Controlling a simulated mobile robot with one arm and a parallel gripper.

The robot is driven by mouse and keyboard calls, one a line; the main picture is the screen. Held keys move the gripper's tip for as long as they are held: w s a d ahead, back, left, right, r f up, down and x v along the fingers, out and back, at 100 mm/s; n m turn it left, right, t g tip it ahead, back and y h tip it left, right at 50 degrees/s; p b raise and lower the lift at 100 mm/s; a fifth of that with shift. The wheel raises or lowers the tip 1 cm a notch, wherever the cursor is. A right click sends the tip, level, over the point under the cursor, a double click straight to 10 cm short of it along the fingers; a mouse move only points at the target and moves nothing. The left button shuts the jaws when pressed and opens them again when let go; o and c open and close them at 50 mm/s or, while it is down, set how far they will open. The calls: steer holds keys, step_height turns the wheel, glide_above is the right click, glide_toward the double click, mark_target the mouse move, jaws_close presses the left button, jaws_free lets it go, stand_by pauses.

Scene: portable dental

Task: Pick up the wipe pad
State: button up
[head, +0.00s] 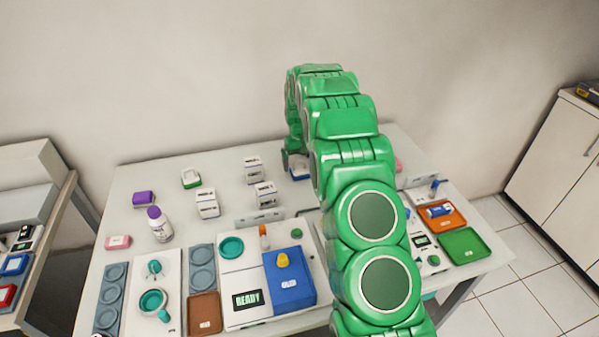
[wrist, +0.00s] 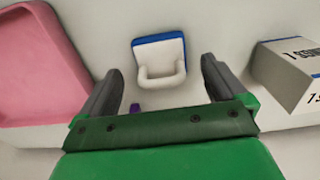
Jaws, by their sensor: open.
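The wipe pad (wrist: 146,52) appears to be the white block with a blue edge and a raised white loop handle. It lies on the pale table top in the wrist view, beyond my fingertips and between their lines. In the head view the blue-and-white pad (head: 299,172) is at the back of the table, partly hidden by my arm. My gripper (wrist: 162,66) is open, with one dark finger on each side and nothing held. In the head view my gripper (head: 285,160) shows only as a small dark part beside the pad.
In the wrist view a pink tray (wrist: 45,65) is left and a white box (wrist: 285,75) right, near the right finger. A small purple thing (wrist: 135,107) shows between the fingers. A similar green-and-white block (head: 191,179) and white boxes (head: 207,205) stand left on the table.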

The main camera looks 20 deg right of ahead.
mark_target(300, 167)
steer(key=shift+a+f, duration=0.1)
steer(key=shift+f, duration=1.35)
steer(key=c, duration=1.1)
steer(key=shift+r, duration=0.15)
